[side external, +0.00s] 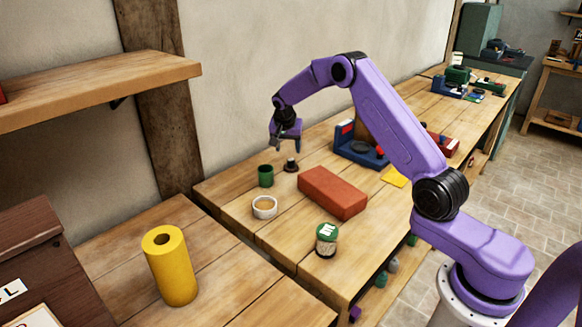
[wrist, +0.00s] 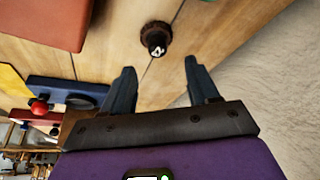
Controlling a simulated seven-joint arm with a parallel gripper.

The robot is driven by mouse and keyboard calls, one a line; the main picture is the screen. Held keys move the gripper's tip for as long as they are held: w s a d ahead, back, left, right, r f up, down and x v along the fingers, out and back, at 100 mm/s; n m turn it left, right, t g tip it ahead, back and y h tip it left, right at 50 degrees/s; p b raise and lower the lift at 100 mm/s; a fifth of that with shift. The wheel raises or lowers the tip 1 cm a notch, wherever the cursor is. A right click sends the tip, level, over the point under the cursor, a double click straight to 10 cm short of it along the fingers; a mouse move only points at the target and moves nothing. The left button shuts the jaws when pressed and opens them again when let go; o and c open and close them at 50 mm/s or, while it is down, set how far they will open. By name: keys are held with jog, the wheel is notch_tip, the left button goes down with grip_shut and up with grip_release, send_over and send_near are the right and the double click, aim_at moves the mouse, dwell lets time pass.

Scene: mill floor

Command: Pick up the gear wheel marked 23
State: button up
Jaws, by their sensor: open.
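A small dark brown round piece with a toothed-looking rim and a raised black post (wrist: 155,40) stands on the table in the wrist view. A pale mark on its top looks like a 4; I cannot read 23 on it. It also shows in the side view (side external: 291,165), just below my gripper. My gripper (side external: 285,146) is open and empty above the table. In the wrist view its two fingers (wrist: 160,66) are spread apart, with the piece beyond their tips, roughly between them. No wheel marked 23 can be read in either view.
A green cup (side external: 265,175), white bowl (side external: 264,213), red block (side external: 340,198) and green-lidded jar (side external: 326,245) stand nearby. A blue device (side external: 350,150) is at the right, and a wall runs behind. A yellow cylinder (side external: 172,270) stands on the nearer table, across a gap.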

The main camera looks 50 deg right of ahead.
aim_at(291, 160)
jog(key=shift+x, duration=3.9)
jog(key=shift+s+d, duration=0.1)
jog(key=shift+s, duration=0.05)
grip_shut()
